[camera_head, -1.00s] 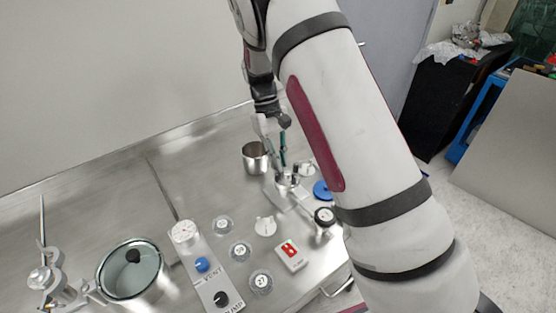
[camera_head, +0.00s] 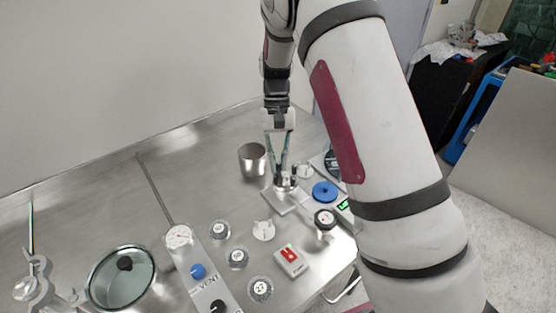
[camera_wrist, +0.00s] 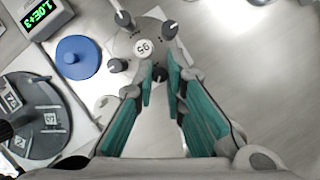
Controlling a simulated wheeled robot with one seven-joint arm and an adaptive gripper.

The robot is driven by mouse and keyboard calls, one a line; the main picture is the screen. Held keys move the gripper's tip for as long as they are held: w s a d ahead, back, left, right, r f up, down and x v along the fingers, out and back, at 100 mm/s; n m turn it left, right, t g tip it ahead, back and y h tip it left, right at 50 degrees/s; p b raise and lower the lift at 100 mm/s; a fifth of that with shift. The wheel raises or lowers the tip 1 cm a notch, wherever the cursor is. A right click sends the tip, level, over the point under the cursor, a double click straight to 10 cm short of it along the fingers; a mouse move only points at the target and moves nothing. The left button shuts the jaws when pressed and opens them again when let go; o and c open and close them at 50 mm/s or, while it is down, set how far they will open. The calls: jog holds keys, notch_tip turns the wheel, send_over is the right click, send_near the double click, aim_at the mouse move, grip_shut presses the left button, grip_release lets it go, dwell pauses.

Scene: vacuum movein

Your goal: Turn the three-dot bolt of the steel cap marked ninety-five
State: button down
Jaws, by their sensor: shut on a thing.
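The steel cap marked 95 (camera_wrist: 132,42) is a round metal disc, upper middle in the wrist view. Black-topped bolts stand around its rim: one top middle (camera_wrist: 123,18), one at right (camera_wrist: 170,30) and one at left (camera_wrist: 117,65). A further bolt (camera_wrist: 160,74) sits at the near edge, between my teal-padded fingertips. My gripper (camera_wrist: 161,80) is shut on this near bolt, its fingers on either side. Dot marks on the bolts are too small to read. In the head view my gripper (camera_head: 285,165) points down at the cap (camera_head: 286,184), which it partly hides.
A steel cup (camera_head: 252,160) stands left of the cap. A blue disc (camera_wrist: 78,57) and a dark round tray (camera_wrist: 35,115) with numbered pieces lie left in the wrist view. A green-lit display (camera_wrist: 40,12) is at top left.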

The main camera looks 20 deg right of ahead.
dwell(0.3)
jog(key=c, duration=1.9)
grip_release()
jog(key=v, duration=1.2)
